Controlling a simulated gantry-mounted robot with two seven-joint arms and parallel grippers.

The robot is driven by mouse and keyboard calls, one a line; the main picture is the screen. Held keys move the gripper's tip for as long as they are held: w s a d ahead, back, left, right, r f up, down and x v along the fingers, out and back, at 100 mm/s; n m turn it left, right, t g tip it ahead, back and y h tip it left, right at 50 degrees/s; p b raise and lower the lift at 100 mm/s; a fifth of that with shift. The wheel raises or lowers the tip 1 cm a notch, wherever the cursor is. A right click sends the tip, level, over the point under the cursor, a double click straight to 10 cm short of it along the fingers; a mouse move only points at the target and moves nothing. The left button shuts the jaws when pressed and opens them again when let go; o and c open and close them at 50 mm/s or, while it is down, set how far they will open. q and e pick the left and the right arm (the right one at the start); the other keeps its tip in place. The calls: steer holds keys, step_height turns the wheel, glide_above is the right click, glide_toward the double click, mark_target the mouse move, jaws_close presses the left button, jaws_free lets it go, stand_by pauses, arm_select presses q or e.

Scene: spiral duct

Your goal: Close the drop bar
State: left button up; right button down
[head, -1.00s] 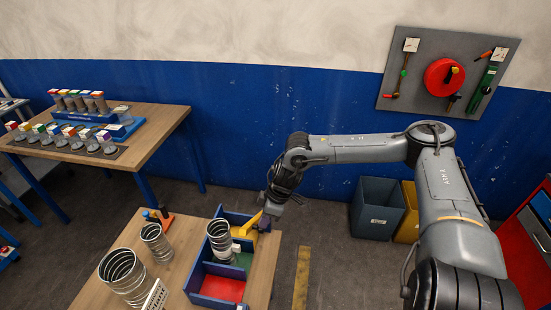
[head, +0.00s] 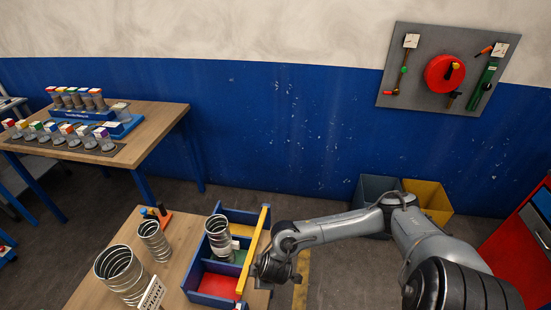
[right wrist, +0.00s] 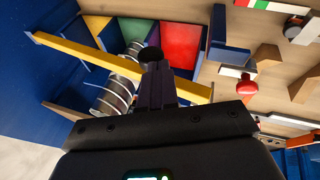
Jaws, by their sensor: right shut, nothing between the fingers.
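The yellow drop bar (head: 264,225) runs lengthwise along the right side of the blue divided tray (head: 194,293). It also crosses the right wrist view diagonally (right wrist: 80,54). My right gripper (head: 252,270) is at the bar's near part, on the tray's right side. In the right wrist view its shut, empty fingers (right wrist: 152,62) overlap the bar; whether they touch it I cannot tell. A ribbed metal duct (head: 218,238) stands in the tray, and it also shows behind the bar in the right wrist view (right wrist: 112,94). My left gripper is out of view.
Two more spiral ducts, one small (head: 155,242) and one large (head: 121,275), stand left of the tray on the wooden table. A white sign (head: 152,294) stands in front. A red knob (right wrist: 246,85) and wooden blocks show in the right wrist view.

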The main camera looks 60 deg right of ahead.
step_height(320, 180, down, 7)
steer(key=a+b, duration=0.1)
steer(key=b, duration=0.1)
steer(key=shift+s+b, duration=0.3)
steer(key=shift+b, duration=0.05)
steer(key=shift+s+f, duration=0.1)
steer(key=shift+f, duration=0.1)
steer(key=shift+r, duration=0.1)
